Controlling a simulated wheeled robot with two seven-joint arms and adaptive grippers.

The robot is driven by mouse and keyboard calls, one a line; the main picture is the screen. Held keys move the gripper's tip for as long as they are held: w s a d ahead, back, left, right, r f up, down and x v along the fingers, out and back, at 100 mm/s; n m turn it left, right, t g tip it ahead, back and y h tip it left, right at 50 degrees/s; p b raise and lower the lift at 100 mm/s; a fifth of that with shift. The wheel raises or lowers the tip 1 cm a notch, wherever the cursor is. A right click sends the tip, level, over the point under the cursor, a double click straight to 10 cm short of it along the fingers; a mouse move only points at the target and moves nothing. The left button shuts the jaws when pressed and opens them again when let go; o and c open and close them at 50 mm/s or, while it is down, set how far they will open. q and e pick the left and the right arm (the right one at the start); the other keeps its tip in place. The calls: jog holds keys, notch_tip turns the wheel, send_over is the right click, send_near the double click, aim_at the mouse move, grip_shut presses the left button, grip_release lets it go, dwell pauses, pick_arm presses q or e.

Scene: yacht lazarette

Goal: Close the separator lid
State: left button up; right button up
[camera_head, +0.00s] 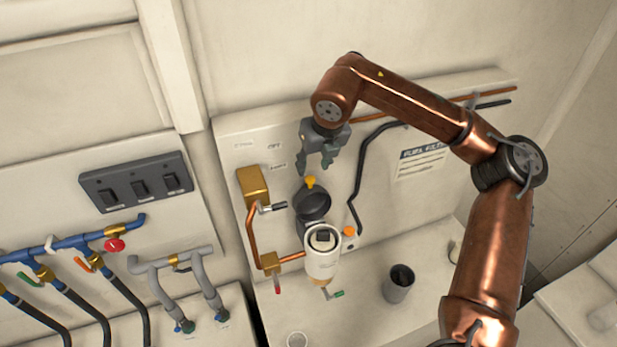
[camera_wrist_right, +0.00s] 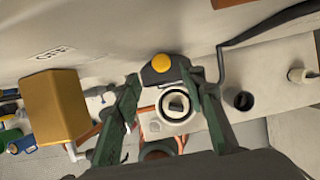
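The separator (camera_head: 322,262) is a white upright cylinder on the wall panel, with its mouth open and a dark block inside. Its dark round lid (camera_head: 311,203) stands raised behind the mouth, with a yellow knob (camera_head: 310,182) at its top. In the right wrist view the lid (camera_wrist_right: 180,72), knob (camera_wrist_right: 161,63) and open mouth (camera_wrist_right: 175,106) show. My right gripper (camera_head: 316,171) is open and empty, just above the knob. In the wrist view its fingers (camera_wrist_right: 157,76) lie on either side of the lid; contact cannot be told. My left gripper is not in view.
A brass box (camera_head: 253,186) and copper pipe stand left of the separator. A black hose (camera_head: 360,180) runs at its right. A dark cup (camera_head: 398,284) stands on the ledge at the right. Switches (camera_head: 137,181) and valve hoses lie farther left.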

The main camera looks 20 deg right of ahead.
aim_at(310, 178)
jog(key=p+x, duration=0.2)
jog(key=x, duration=0.3)
jog(key=shift+d+f, duration=0.15)
jog(key=shift+f, duration=0.2)
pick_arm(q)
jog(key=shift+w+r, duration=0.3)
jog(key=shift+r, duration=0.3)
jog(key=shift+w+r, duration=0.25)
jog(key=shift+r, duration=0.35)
pick_arm(e)
jog(key=shift+w+f, duration=0.15)
jog(key=shift+f, duration=0.25)
jog(key=shift+c, duration=0.2)
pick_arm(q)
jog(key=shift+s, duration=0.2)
pick_arm(e)
grip_shut()
